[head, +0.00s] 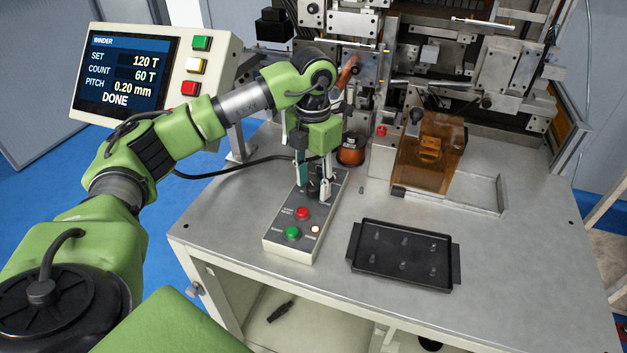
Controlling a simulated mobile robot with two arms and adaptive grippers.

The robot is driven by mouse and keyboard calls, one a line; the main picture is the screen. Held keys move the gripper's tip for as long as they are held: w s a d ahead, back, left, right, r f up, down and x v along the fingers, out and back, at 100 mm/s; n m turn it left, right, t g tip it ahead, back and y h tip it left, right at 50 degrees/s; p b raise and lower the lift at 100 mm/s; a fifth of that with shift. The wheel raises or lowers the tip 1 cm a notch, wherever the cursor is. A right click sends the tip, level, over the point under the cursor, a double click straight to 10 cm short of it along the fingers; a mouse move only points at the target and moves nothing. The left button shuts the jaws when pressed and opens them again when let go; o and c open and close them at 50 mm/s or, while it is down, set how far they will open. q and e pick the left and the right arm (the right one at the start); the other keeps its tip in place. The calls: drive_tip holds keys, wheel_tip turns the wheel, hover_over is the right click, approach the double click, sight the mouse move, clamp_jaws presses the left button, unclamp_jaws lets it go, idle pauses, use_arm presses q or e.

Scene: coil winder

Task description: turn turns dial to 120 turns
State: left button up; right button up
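The control box (283,243) lies on the metal table, with a red button (302,213), a green button (292,232) and a small pale lamp (315,229). The dark turns dial (314,187) is at its far end, partly hidden by my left gripper (314,188). That gripper points down with one finger on each side of the dial. I cannot tell whether the fingers touch it. The display (124,74) reads SET 120 T, COUNT 60 T, PITCH 0.20 mm and DONE. My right gripper is not in view.
A black tray with pegs (402,281) lies right of the control box. An amber guard (428,160) and the winder machine (440,60) stand behind. An orange-brown spool (350,150) is just behind my gripper. A black cable runs left from the box area.

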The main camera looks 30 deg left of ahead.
sight(313, 185)
use_arm(q)
wheel_tip(313, 185, up, 12)
idle(0.6)
idle(0.4)
